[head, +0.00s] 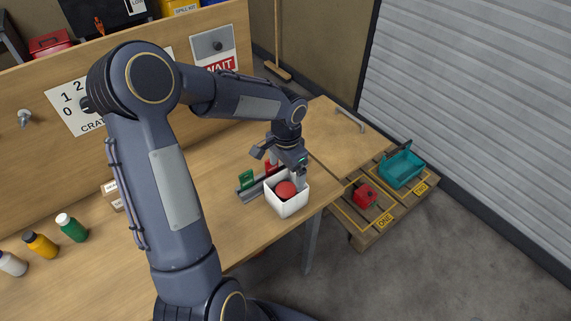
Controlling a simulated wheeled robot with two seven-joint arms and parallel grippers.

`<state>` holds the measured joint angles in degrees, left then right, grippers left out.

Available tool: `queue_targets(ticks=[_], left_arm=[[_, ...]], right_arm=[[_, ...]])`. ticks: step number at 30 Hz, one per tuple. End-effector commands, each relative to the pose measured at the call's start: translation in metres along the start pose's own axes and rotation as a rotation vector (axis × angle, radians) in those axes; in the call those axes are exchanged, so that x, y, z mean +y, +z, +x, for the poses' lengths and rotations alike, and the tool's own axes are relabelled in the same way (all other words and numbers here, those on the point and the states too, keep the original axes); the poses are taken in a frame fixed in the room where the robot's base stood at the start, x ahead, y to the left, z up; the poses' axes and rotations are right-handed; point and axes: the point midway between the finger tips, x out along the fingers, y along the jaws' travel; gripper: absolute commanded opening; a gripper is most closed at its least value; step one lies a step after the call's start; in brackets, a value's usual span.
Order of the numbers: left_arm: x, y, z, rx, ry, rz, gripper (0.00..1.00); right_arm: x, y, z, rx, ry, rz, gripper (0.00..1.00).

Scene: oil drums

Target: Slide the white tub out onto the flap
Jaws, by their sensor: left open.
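The white tub (287,206) is a small square open box near the table's right front edge, with a red round thing (286,189) in it. My left gripper (284,170) is open at the tub's far side. One finger comes down by the tub's back right rim; whether it touches is not clear. The flap (335,130) is a wooden panel with a grey bar handle, right of and beyond the tub. The tub stands on the table (235,222), apart from the flap's middle. My right gripper is not in view.
A dark rail (248,190) with green and red cards lies left of the tub. Bottles (72,228) stand at the left. A low pallet (372,222) with a red can (365,194) and a teal crate (402,168) is on the floor at the right.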

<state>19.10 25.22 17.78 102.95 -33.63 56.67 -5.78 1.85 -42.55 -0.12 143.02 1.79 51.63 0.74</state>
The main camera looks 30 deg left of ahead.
Motion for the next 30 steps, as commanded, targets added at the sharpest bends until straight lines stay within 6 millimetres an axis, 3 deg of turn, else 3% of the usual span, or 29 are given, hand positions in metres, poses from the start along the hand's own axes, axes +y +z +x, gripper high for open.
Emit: queue_targets(ticks=[18,30], left_arm=[[0.001,0.001,0.101,-0.003,0.004,0.000,0.93],[0.001,0.001,0.117,-0.001,0.001,-0.001,0.93]], right_arm=[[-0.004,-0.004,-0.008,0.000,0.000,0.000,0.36],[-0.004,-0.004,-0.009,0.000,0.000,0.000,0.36]])
